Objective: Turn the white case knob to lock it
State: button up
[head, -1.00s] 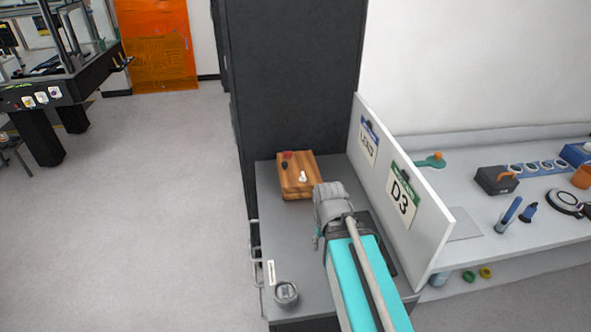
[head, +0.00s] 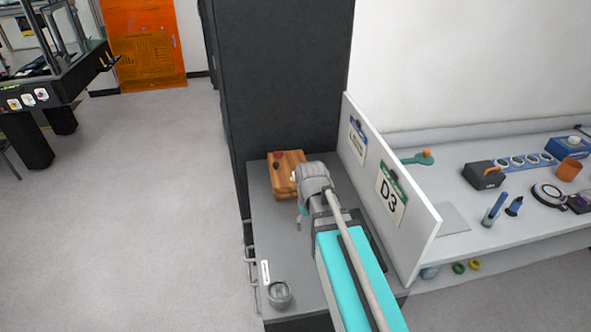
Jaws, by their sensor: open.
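The wooden case (head: 284,168) sits on the grey cabinet top, against the dark tall cabinet. A small part of the white knob (head: 294,176) shows at the left edge of my wrist; the rest of it is hidden. A dark red knob (head: 277,156) and a black one beside it show on the far left part of the case. My gripper (head: 306,184) is over the right near side of the case, close to the white knob. It is open. Its fingertips are mostly hidden by my wrist, so I cannot tell whether they touch the knob.
A grey cup-like container (head: 279,294) stands at the near left of the cabinet top. A white partition (head: 412,230) with a D3 sign rises close to the right of my arm. Beyond it is a bench (head: 455,150) with several tools.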

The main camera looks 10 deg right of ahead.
aim_at(294, 174)
jog(key=w+r+n+p, duration=0.3)
jog(key=w+r+n, duration=0.1)
jog(key=w, duration=0.4)
jog(key=w+r+n+p, duration=0.4)
jog(key=w+n, duration=0.2)
jog(key=w, duration=0.2)
jog(key=w+r+n+p, duration=0.4)
jog(key=w, duration=0.4)
jog(key=shift+w+r+n, duration=0.25)
jog(key=shift+w+n, duration=0.15)
jog(key=shift+f, duration=0.2)
notch_tip(294, 174, down, 13)
jog(key=b, duration=1.3)
jog(key=shift+f, duration=0.2)
